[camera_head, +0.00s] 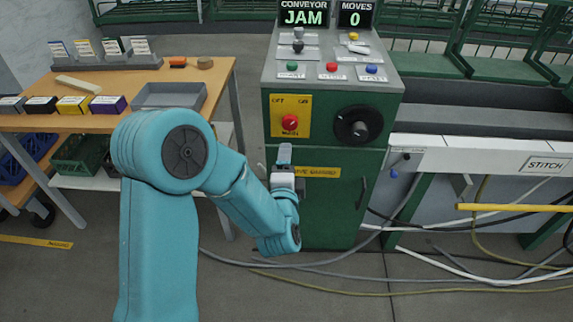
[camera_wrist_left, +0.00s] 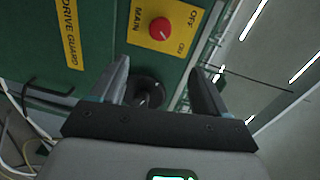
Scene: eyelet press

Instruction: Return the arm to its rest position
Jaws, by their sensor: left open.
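My left arm, teal, reaches in from the lower left of the head view and bends toward the green control cabinet (camera_head: 330,225). My left gripper (camera_head: 285,160) is in front of the cabinet, below the yellow main-switch plate (camera_head: 290,103) with its red knob (camera_head: 290,122). In the wrist view my left gripper (camera_wrist_left: 160,82) has its two fingers spread apart, with nothing held between them. The red knob (camera_wrist_left: 160,28) shows beyond the fingertips there, and the black handwheel (camera_wrist_left: 147,90) shows behind the gap. My right gripper is not seen.
A wooden table (camera_head: 225,85) with a grey tray (camera_head: 170,96) and small boxes stands at the left. A white rail marked STITCH (camera_head: 490,155) is at the right. Cables (camera_head: 420,280) lie on the floor. The display reads JAM (camera_head: 303,17) and MOVES 0 (camera_head: 356,17).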

